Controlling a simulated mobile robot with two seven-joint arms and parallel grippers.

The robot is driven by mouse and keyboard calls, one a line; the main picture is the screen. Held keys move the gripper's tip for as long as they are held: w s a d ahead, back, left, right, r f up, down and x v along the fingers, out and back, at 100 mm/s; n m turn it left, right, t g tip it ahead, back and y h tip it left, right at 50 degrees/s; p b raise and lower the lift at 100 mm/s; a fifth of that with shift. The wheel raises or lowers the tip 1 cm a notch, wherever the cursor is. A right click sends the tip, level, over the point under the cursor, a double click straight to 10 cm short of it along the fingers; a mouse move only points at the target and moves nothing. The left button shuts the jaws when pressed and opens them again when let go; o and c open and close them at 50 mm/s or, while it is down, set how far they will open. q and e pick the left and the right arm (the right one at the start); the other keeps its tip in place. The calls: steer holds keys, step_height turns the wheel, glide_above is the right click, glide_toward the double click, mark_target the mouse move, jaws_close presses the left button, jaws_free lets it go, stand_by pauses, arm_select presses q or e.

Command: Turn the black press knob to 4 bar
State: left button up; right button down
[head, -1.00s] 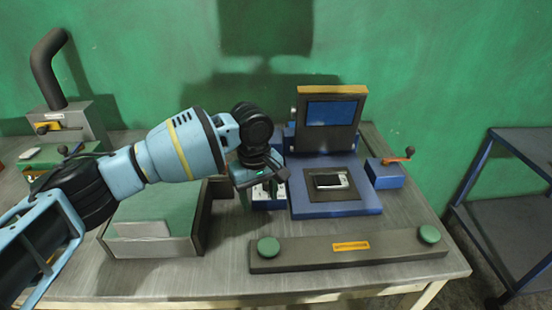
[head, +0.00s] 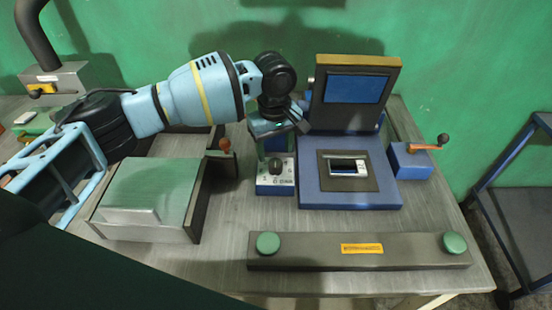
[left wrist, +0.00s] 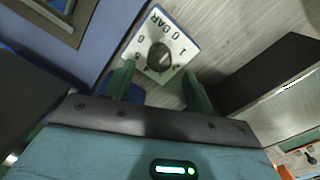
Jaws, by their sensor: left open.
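The black press knob (head: 276,166) sits on the white face of a small blue box (head: 275,188), left of the blue press. In the left wrist view the knob (left wrist: 159,57) lies in the middle of a white dial plate (left wrist: 180,45) marked BAR with digits around it. Where the knob points is too unclear to tell. My left gripper (head: 276,148) is open and empty, just behind and above the knob in the head view. In the left wrist view its two green fingers (left wrist: 158,88) stand apart, with the knob beyond their gap. My right gripper is in neither view.
The blue press (head: 310,190) with its raised lid stands right of the knob box. A lever box (head: 410,162) is farther right. A grey bar with green buttons (head: 360,262) lies in front.

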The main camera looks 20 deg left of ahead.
mark_target(275, 162)
arm_select(q)
steer(key=shift+f, duration=2.35)
steer(key=c, duration=1)
